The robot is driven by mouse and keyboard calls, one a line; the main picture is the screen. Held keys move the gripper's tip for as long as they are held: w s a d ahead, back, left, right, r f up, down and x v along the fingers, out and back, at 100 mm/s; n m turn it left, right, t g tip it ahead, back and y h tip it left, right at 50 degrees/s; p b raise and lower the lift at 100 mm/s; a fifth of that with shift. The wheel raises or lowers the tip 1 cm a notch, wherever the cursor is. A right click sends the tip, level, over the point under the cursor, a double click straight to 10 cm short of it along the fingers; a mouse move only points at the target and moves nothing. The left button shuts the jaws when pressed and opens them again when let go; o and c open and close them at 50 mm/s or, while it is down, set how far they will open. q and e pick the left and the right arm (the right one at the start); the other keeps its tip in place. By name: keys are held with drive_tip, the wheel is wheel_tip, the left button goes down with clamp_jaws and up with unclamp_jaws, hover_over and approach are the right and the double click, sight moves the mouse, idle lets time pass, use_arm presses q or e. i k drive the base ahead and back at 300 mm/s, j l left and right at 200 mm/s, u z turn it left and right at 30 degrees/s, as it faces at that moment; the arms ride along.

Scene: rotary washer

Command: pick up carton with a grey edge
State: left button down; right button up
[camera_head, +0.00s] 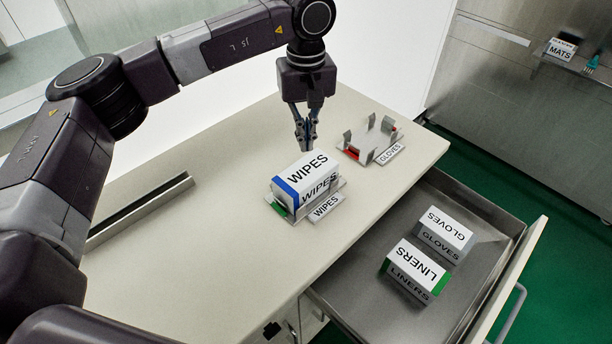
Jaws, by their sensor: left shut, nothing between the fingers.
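A white GLOVES carton (446,230) with a grey edge lies in the open drawer (482,300), beside a white LINERS carton (415,268) with a green edge. A white WIPES carton (306,181) with a blue edge sits in a holder on the counter. My left gripper (307,146) points down, shut and empty, just above and behind the WIPES carton in the picture. It is well apart from the GLOVES carton. My right gripper is not in view.
An empty holder labelled GLOVES (383,155), with upright posts and red inside, stands on the counter (215,240). A metal rail (140,210) lies at left. A MATS carton (561,49) sits on a far shelf. The counter's front area is clear.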

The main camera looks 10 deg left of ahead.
sight(446, 236)
drive_tip(key=k+l, duration=0.15)
drive_tip(key=k, duration=0.35)
drive_tip(key=k+l, duration=0.15)
drive_tip(key=k, duration=0.35)
drive_tip(key=k+l, duration=0.15)
drive_tip(key=k, duration=0.3)
